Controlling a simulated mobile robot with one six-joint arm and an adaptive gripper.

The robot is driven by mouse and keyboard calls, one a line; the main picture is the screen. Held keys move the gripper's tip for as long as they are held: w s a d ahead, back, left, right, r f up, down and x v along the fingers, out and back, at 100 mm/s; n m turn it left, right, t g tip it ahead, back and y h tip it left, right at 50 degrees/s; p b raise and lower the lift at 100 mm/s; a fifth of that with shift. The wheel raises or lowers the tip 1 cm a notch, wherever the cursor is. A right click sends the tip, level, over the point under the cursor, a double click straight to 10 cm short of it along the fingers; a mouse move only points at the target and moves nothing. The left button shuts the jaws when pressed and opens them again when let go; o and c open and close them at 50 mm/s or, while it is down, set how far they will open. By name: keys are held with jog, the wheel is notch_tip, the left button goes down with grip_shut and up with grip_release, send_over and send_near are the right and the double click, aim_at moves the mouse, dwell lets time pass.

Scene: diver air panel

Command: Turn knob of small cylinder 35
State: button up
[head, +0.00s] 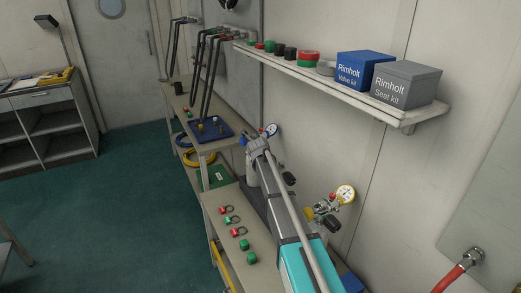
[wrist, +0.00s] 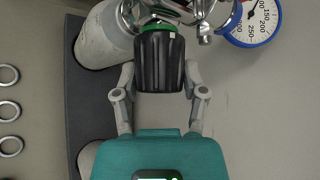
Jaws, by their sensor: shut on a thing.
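In the wrist view a black ribbed knob (wrist: 160,62) with a green ring sits on a chrome valve at the top of a pale cylinder (wrist: 98,42). My gripper (wrist: 160,76) has one finger on each side of the knob and is shut on it. No number 35 can be read. A blue-rimmed gauge (wrist: 255,18) is beside the valve, and it also shows in the head view (head: 271,130). In the head view my arm reaches over the bench toward that valve, and the knob cannot be made out there.
A second valve with a yellow-rimmed gauge (head: 345,194) stands nearer on the right. A wall shelf (head: 340,92) holding blue and grey boxes is above. Small red and green fittings (head: 237,231) lie on the bench left of my arm. A blue tray (head: 211,132) is farther back.

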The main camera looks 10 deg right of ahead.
jog(key=o, duration=1.2)
jog(key=shift+c, duration=0.2)
